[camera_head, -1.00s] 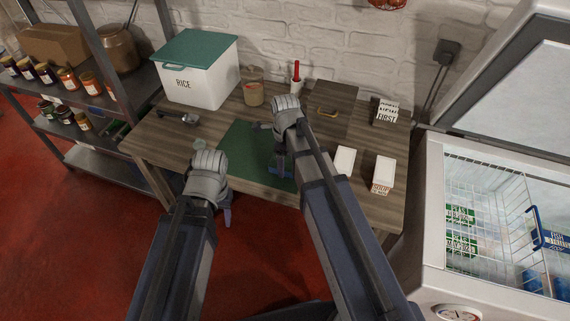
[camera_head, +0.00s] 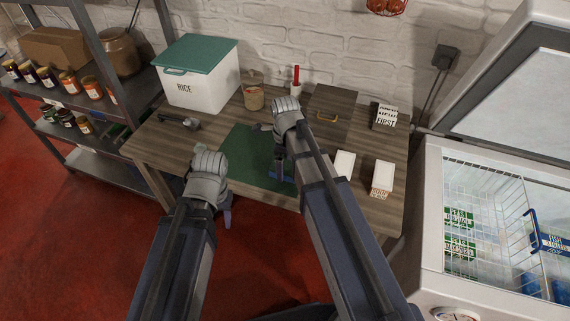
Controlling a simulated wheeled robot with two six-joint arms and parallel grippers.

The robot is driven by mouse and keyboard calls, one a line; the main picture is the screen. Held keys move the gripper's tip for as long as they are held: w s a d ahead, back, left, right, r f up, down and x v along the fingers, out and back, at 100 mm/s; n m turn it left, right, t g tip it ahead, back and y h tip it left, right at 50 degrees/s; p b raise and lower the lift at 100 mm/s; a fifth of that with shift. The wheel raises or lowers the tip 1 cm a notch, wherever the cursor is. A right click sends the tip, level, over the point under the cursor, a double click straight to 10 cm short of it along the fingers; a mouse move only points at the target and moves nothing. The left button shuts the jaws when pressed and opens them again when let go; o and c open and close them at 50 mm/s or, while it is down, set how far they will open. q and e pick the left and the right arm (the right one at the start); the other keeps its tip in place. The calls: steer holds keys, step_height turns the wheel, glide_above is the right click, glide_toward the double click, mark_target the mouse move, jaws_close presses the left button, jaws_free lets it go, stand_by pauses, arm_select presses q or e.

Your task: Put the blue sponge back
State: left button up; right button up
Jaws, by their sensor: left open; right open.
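A small blue thing (camera_head: 279,178), probably the blue sponge, shows on the green mat (camera_head: 245,150) at its front right part. My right gripper (camera_head: 279,158) is over the mat with its fingers pointing down at the blue thing. It is open, and the wrist and arm hide part of the mat and of the blue thing. I cannot tell whether the fingers touch it. My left gripper (camera_head: 227,212) is open and empty by the table's front edge, left of the mat.
A dark tool (camera_head: 180,122) lies at left. An open freezer (camera_head: 432,190) stands at right, shelves at left.

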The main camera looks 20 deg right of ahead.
mark_target(285, 166)
step_height(285, 166, up, 11)
steer(key=p, duration=1)
steer(key=shift+f, duration=0.1)
